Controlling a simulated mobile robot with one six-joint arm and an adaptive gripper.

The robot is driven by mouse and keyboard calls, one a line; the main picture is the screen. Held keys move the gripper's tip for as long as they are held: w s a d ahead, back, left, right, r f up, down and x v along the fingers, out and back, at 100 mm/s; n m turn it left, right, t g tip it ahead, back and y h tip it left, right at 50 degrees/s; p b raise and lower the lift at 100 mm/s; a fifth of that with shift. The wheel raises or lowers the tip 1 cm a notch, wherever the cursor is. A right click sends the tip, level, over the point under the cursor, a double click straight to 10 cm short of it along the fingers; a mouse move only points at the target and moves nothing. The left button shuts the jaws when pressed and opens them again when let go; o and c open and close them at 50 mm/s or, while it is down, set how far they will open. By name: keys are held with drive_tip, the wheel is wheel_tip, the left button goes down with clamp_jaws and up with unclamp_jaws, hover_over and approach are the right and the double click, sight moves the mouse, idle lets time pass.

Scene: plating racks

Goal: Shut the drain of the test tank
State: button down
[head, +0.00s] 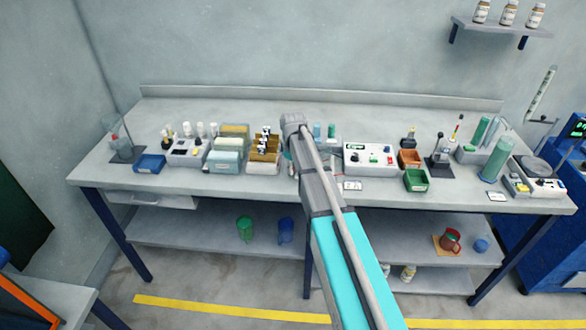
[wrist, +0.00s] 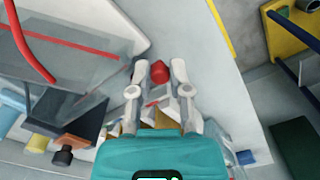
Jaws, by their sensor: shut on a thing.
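My gripper (wrist: 159,68) shows in the wrist view, with its two pale fingers shut on a small red knob (wrist: 159,73), which looks like the drain's handle. The fingers touch it from both sides. A clear-walled vessel with a red line across it, seemingly the test tank (wrist: 95,70), fills the upper left beside the gripper. I cannot tell from the knob whether the drain is open or shut. In the head view my arm covers the gripper, the knob and most of the tank.
In the head view a long grey bench (head: 240,110) carries a meter box (head: 368,158) right of my arm, with an orange bin (head: 409,158) and a green bin (head: 416,181). A blue bin (head: 150,163) sits at left. The bench's back strip is clear.

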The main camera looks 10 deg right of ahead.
drive_tip(key=c, duration=0.6)
unclamp_jaws()
drive_tip(key=shift+w+m, duration=0.1)
drive_tip(key=shift+m, duration=0.2)
